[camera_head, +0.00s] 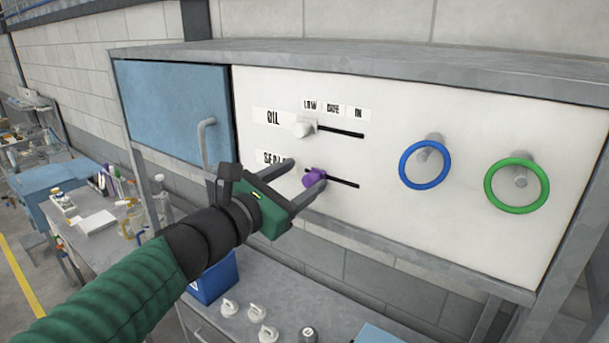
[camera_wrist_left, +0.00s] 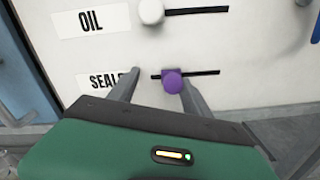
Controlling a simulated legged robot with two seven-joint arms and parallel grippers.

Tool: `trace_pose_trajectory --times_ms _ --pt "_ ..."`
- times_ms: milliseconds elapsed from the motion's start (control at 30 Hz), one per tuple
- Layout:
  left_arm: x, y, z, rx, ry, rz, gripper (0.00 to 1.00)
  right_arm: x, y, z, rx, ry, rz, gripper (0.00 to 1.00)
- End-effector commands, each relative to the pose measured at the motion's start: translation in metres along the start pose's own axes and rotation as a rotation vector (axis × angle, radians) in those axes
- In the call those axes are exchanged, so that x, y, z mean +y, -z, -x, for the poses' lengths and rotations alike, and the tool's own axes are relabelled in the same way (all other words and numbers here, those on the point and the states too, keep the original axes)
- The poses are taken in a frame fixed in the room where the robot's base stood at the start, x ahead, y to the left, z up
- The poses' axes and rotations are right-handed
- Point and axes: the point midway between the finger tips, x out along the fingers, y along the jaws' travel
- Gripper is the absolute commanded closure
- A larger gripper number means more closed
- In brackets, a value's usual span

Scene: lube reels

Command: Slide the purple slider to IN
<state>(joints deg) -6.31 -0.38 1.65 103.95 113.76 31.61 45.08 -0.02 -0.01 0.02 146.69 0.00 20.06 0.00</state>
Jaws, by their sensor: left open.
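The purple slider (camera_head: 313,178) sits near the left end of its dark horizontal slot on the white panel (camera_head: 390,105), in the row labelled SEALS. It also shows in the left wrist view (camera_wrist_left: 173,82). A short bit of slot shows to its left, and most of the slot runs to its right. My left gripper (camera_head: 305,175) is open, with one finger left of the slider and the other close to its right side. I cannot tell if the right finger touches it. The IN label (camera_head: 358,112) is the rightmost above the slots. My right gripper is not in view.
A white slider (camera_head: 304,128) sits at the left of the OIL slot above. A blue ring (camera_head: 425,165) and a green ring (camera_head: 516,185) stick out from the panel's right. A blue door with a handle (camera_head: 205,140) is at left. Below, a bench holds several small white items.

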Motion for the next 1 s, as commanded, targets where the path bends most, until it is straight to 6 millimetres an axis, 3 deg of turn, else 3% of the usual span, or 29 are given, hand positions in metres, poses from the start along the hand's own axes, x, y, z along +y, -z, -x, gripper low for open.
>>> trace_pose_trajectory --times_ms 67,433,1000 --pt "0.0034 0.0020 -0.0003 0.007 -0.012 -0.001 0.51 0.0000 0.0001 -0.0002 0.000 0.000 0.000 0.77" --pt "-0.0011 -0.0018 -0.0038 0.007 -0.013 -0.004 1.00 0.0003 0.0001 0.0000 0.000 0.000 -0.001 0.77" --pt "-0.0004 -0.0028 -0.0039 0.004 -0.012 -0.004 1.00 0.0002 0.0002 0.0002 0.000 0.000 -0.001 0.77"
